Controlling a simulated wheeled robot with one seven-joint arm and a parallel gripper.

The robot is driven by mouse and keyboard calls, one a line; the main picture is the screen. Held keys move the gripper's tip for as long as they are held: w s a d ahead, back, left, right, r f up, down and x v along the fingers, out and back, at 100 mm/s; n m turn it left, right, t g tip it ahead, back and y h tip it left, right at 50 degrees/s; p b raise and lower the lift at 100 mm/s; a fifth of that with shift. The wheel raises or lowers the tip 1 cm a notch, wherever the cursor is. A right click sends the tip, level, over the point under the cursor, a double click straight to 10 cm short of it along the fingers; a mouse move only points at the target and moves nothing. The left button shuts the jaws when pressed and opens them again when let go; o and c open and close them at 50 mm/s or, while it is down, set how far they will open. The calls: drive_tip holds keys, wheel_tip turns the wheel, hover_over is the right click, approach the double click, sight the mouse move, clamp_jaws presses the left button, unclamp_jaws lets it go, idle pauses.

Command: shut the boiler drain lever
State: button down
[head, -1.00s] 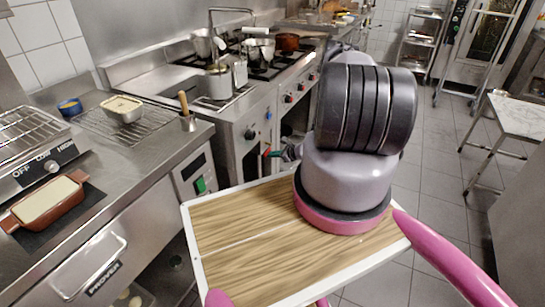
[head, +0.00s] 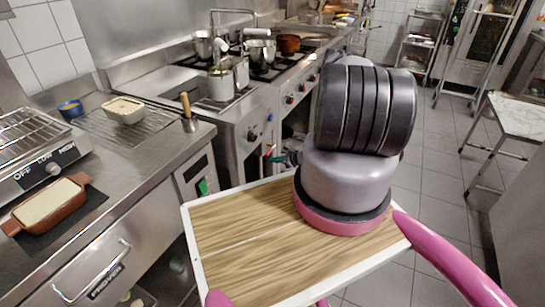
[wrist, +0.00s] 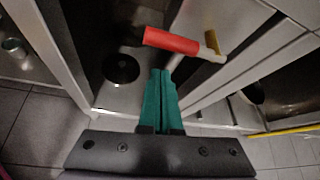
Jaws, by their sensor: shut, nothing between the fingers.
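The drain lever has a red sleeve (wrist: 172,40) and runs sideways across the upper middle of the wrist view. Its right end meets a pale fitting with a brass-coloured piece (wrist: 212,42). In the head view the lever is a small red spot (head: 269,149) beside the cooking range, mostly too small to read. My gripper (wrist: 161,74) has its green fingers together and empty. The fingertips are just below the red sleeve in the wrist view; I cannot tell whether they touch it. In the head view my own arm hides most of the gripper.
Steel panels flank the lever, with a dark round disc (wrist: 121,69) to its left. A yellow bar (wrist: 283,132) lies at the right. In the head view, a counter (head: 150,165) with dishes stands left, and tiled floor (head: 432,165) is open at right.

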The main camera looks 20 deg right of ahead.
drive_tip(key=d+f+v, duration=0.1)
drive_tip(key=v, duration=0.8)
drive_tip(key=shift+d, duration=0.3)
